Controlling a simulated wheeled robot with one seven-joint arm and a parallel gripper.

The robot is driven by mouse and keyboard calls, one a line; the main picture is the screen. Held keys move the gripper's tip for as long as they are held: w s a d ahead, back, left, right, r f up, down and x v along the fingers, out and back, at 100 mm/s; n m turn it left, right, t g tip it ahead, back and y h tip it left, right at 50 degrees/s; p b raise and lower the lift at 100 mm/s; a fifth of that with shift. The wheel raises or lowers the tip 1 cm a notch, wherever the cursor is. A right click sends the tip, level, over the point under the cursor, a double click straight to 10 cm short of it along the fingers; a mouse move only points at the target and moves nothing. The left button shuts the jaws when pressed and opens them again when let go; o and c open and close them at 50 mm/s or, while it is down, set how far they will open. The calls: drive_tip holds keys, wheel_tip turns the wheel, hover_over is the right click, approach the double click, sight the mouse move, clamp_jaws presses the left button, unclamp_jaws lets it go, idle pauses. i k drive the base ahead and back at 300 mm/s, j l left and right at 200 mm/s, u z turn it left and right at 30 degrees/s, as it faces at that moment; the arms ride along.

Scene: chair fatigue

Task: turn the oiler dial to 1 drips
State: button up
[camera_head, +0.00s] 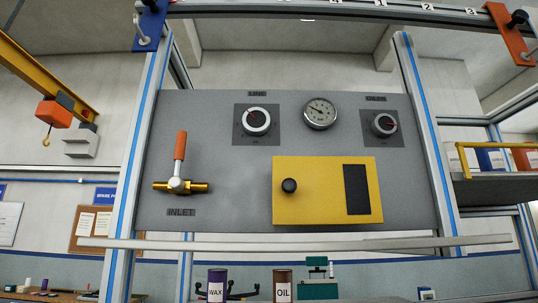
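A similar line dial (256,121) sits at the upper left of the panel, and a round gauge (320,113) is between the two. My gripper is not in view.
An inlet valve (180,184) with an upright orange handle is on the panel's left. A yellow cover (310,205) with a black knob is at the lower middle. A pale rail (310,243) crosses below; frame posts stand either side. WAX (217,286) and OIL (282,286) cans stand below.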

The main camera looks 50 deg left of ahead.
sight(384, 126)
drive_tip(key=k+u, duration=0.35)
drive_tip(key=k+j+u, duration=0.1)
drive_tip(key=k+u, duration=0.25)
drive_tip(key=k, duration=0.15)
drive_tip(key=u, duration=0.95)
